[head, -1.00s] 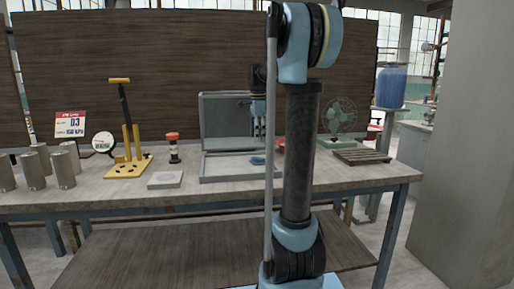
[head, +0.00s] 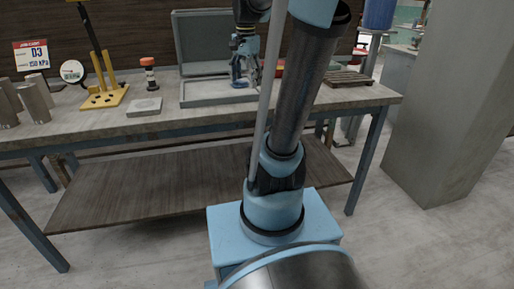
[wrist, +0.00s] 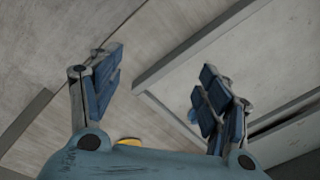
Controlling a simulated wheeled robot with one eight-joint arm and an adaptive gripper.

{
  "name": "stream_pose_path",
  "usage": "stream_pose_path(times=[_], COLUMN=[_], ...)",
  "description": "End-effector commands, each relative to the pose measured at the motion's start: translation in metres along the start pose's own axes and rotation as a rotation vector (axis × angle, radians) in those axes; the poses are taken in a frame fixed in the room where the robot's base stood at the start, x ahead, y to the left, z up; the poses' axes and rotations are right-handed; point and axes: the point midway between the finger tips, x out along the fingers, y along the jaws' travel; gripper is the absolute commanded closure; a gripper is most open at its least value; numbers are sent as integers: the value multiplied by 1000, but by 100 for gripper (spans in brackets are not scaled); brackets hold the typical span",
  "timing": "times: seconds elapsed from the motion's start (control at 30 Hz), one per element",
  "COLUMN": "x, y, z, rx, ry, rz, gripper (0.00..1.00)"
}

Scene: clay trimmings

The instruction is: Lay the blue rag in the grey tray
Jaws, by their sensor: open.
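The grey tray (head: 216,100) is a shallow, rimmed tray on the workbench, with an upright grey panel behind it. Its rim (wrist: 165,72) crosses the wrist view. My gripper (head: 246,76) hangs over the tray's right part, close to the rag. Its fingers (wrist: 160,60) are spread wide with nothing between them. I cannot tell whether a finger touches the rag.
Left of the tray are a small grey slab (head: 144,107), an orange-capped bottle (head: 149,74), a yellow stand (head: 104,97), a round gauge (head: 72,71) and metal cylinders (head: 36,103). A slatted wooden board (head: 348,78) lies to the right. A thick pillar (head: 440,120) stands right of the bench.

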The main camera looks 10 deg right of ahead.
Motion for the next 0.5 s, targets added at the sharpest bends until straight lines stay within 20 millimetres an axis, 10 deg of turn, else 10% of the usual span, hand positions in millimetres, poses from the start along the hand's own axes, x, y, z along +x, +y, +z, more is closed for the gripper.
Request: stream_pose_path(times=[0.5], x=[110], y=[118], z=[92], rx=[-641], ry=[68], rz=[-46], gripper=[30])
